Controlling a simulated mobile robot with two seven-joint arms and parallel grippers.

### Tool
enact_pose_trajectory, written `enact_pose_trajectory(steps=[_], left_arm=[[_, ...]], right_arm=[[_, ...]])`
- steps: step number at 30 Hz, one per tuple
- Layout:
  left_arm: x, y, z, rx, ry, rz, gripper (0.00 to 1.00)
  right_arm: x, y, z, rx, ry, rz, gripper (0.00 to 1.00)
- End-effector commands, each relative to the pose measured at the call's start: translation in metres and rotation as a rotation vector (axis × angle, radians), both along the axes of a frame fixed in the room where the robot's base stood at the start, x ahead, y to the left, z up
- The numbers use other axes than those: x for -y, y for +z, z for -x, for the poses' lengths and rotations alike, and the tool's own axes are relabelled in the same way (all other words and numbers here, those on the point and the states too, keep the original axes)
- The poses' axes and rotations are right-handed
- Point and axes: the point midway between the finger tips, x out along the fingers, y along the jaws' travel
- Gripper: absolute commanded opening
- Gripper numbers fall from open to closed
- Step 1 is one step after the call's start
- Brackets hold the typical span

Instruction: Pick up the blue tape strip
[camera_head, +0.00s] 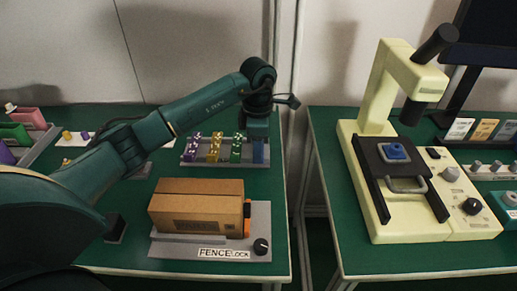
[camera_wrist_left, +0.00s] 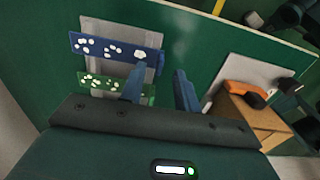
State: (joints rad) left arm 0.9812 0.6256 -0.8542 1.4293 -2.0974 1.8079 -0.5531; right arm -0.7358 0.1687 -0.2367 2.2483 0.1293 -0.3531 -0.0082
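The blue tape strip (camera_wrist_left: 108,47), dotted with white pieces, lies on a grey rack (camera_wrist_left: 122,28) in the left wrist view. A green strip (camera_wrist_left: 115,83) lies beside it. My left gripper (camera_wrist_left: 160,70) is open, its two blue fingers apart with nothing seen between them. The left finger overlaps the strips in that view; whether it touches them I cannot tell. In the head view my left gripper (camera_head: 258,138) points down at the right end of the rack (camera_head: 188,160), largely hiding the blue strip. My right gripper is not in view.
Purple (camera_head: 192,147) and yellow (camera_head: 214,147) strips share the rack. A cardboard box (camera_head: 197,205) sits on a grey fixture (camera_head: 205,250) in front. A cream machine (camera_head: 385,150) stands on the right table, across a gap. Coloured bins (camera_head: 28,118) stand at far left.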

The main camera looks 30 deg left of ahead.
Motion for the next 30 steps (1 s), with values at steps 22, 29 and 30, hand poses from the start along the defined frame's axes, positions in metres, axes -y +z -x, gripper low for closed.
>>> enact_pose_trajectory(steps=[22,29,30], left_arm=[[0.0,-0.022,0.0,0.001,-0.001,0.0,0.06],[0.0,-0.021,0.0,0.001,0.0,0.0,0.0],[0.0,-0.021,0.0,0.001,0.0,0.0,0.0]], right_arm=[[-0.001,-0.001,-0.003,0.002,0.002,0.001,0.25],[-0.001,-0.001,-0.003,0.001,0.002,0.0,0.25],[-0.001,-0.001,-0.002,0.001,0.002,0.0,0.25]])
